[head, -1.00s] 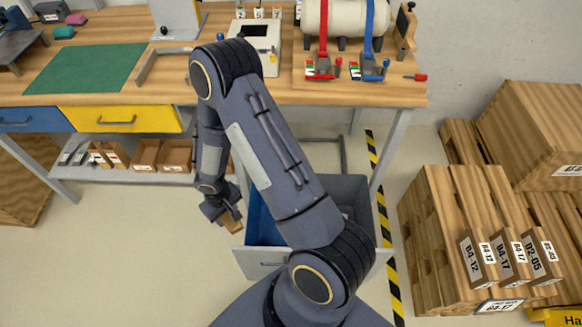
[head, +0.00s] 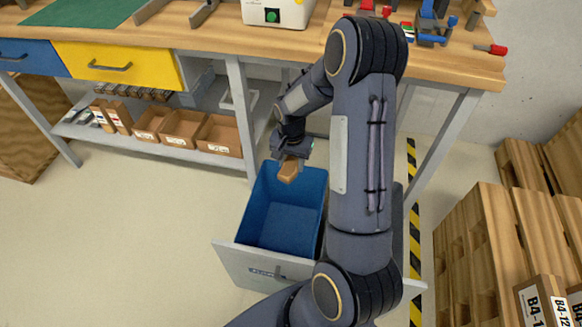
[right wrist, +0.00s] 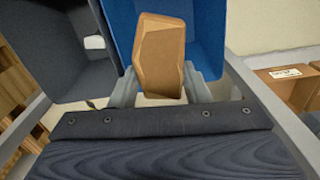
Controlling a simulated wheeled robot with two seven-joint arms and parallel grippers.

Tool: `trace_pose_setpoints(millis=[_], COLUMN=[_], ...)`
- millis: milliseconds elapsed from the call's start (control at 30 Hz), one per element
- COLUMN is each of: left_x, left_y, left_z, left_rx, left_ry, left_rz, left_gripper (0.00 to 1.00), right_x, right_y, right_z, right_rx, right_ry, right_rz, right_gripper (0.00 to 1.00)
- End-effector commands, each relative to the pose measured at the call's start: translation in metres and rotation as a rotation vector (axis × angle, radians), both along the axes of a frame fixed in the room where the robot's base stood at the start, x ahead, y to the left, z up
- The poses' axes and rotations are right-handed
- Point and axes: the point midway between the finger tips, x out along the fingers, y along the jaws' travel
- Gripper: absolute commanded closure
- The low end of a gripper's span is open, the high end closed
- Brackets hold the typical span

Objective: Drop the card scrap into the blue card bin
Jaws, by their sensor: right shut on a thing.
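The card scrap (head: 289,171) is a small brown crumpled piece. My right gripper (head: 290,158) is shut on it and holds it over the back part of the blue card bin (head: 285,225). In the right wrist view the card scrap (right wrist: 160,55) sits between the two grey fingers, with the blue bin wall (right wrist: 204,40) behind it. The blue bin is open at the top and looks empty where I can see into it. My right arm hides its right side. My left gripper is not in view.
A dark grey bin (right wrist: 70,50) stands beside the blue one in the right wrist view. The workbench (head: 200,35) with its lower shelf (head: 170,150) is behind. Wooden pallets (head: 485,245) are at the right. The floor at the left is clear.

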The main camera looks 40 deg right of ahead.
Motion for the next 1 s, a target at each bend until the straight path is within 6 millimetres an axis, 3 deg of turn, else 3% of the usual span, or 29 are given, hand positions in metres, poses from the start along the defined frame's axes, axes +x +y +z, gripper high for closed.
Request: trace_pose_setpoints(millis=[433, 833, 867, 1000], left_x=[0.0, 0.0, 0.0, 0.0], left_y=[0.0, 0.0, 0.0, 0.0], left_z=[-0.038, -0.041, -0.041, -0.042], left_rx=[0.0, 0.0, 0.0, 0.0], left_ry=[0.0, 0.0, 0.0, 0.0], left_rz=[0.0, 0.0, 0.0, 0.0], left_gripper=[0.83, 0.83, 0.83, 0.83], right_x=[0.0, 0.0, 0.0, 0.0], right_y=[0.0, 0.001, 0.001, 0.001], right_z=[-0.05, -0.056, -0.056, -0.056], right_rx=[0.0, -0.001, -0.001, -0.001], right_ry=[0.001, 0.001, 0.001, 0.001], right_rz=[0.002, 0.004, 0.004, 0.004], right_gripper=[0.79, 0.79, 0.54, 0.35])
